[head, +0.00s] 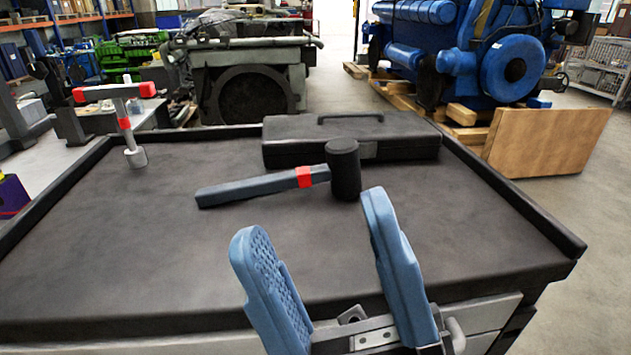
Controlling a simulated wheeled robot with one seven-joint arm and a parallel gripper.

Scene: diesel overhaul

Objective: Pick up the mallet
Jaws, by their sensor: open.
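The mallet (263,187) lies on the dark bench top (130,230). It has a black cylindrical head (343,170) at the right and a dark grey handle with a red band, pointing left. My gripper (312,222) is in the foreground at the front edge of the bench, with two blue padded fingers spread apart and nothing between them. In the picture the fingertips are below and nearer than the mallet, apart from it. The right fingertip appears just right of and below the mallet head.
A black case (350,135) with a handle sits behind the mallet, close to its head. A T-handled tool with red ends (117,93) stands at the back left. Raised rims (520,205) edge the bench.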

